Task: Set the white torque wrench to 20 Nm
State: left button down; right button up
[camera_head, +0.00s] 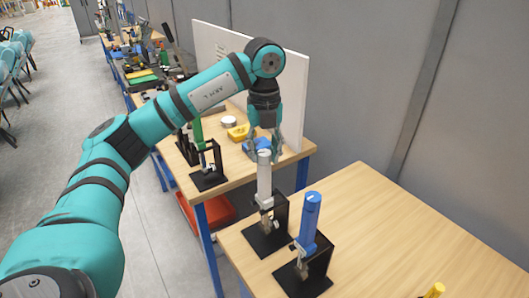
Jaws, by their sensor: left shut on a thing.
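The white torque wrench (264,182) stands upright in a black stand (265,238) on the near wooden table. My left gripper (263,152) is at its top end, pointing down, and is shut on the wrench's top. The fingers partly hide that end. Any scale or setting on the wrench is too small to read. My right gripper is not in view.
A blue wrench (310,218) stands in its own black stand close to the right. A green wrench (197,130) stands on the farther table. A yellow object (435,290) shows at the bottom edge. The near table's (400,230) right part is clear.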

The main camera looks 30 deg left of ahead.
aim_at(264, 152)
pick_arm(q)
jog(key=shift+n, duration=2.2)
jog(key=c, duration=1)
grip_release()
jog(key=shift+o, duration=0.2)
jog(key=shift+r, duration=0.1)
notch_tip(264, 152, up, 12)
